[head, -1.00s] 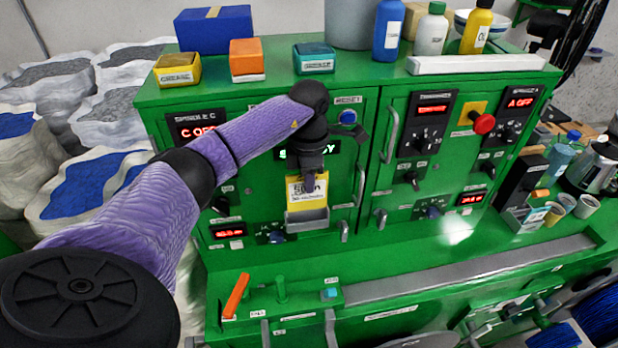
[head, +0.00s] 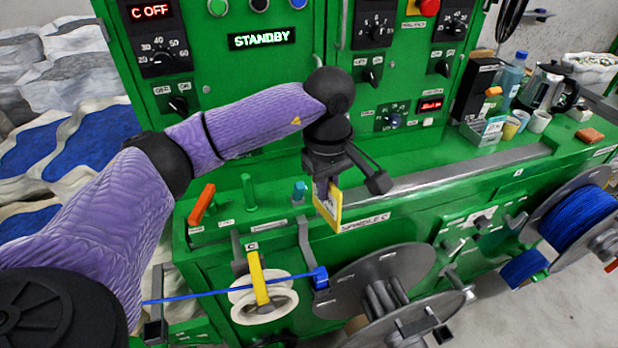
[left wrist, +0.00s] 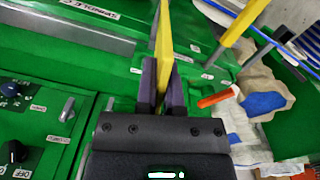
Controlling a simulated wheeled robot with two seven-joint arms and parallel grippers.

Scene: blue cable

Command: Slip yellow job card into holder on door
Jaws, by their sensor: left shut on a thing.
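My left gripper (head: 328,178) is shut on the yellow job card (head: 328,206), which has a white printed face. The card hangs down tilted from the fingers, in front of the machine's lower ledge near the "Spindle C" label, clear of the door. In the left wrist view the card shows as a thin yellow strip (left wrist: 163,35), nearly edge-on, between the dark fingers of the left gripper (left wrist: 163,85). I do not see the card holder now; my purple left arm covers part of the green door (head: 275,85) below the STANDBY display. My right gripper is not in view.
The ledge carries an orange lever (head: 202,204) and a green peg (head: 249,192). Below are a yellow arm (head: 258,278) over a white spool, a blue cable (head: 215,293) and a large grey reel (head: 370,285). Cups and a kettle stand at the right.

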